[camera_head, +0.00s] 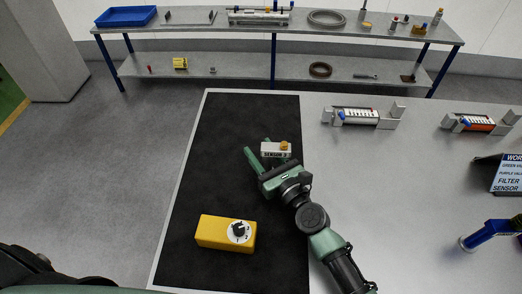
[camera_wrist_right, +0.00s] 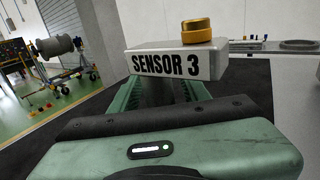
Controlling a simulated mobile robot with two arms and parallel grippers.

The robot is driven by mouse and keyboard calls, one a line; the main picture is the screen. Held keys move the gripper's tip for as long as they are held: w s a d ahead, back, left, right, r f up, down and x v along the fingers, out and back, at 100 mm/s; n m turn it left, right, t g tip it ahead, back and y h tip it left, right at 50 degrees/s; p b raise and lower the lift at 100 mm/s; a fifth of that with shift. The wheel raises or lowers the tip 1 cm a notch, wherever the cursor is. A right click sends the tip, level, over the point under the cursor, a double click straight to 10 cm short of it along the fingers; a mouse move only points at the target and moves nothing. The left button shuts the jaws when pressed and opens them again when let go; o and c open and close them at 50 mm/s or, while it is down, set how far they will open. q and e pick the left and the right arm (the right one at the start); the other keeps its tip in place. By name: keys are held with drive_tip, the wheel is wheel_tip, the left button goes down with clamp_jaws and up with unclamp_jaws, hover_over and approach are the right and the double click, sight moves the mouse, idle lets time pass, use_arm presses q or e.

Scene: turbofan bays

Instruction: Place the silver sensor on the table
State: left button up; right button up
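The silver sensor (camera_head: 275,151), a small block labelled SENSOR 3 with a gold cap, is over the black mat (camera_head: 220,135) on the large table. In the wrist view the sensor (camera_wrist_right: 175,62) sits upright across the far ends of the green fingers, shifted right. My right gripper (camera_head: 257,149) has its two fingers apart, with a dark gap between them, also visible in the wrist view (camera_wrist_right: 160,90). The sensor covers part of the right finger. I cannot tell whether it touches the fingers or the mat. My left gripper is not in view.
A yellow box with a dial (camera_head: 212,231) lies on the mat below my right gripper. Two fixtures (camera_head: 360,116) (camera_head: 468,123), a sign (camera_head: 507,173) and a blue-handled part (camera_head: 484,233) are to the right. A shelf bench (camera_head: 215,64) stands behind. The mat's upper left is clear.

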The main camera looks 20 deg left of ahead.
drive_tip(key=shift+r, duration=0.1)
drive_tip(key=shift+r+p, duration=0.25)
drive_tip(key=shift+p, duration=0.05)
drive_tip(key=b+v, duration=0.1)
drive_tip(key=v, duration=1.1)
drive_tip(key=shift+f, duration=0.1)
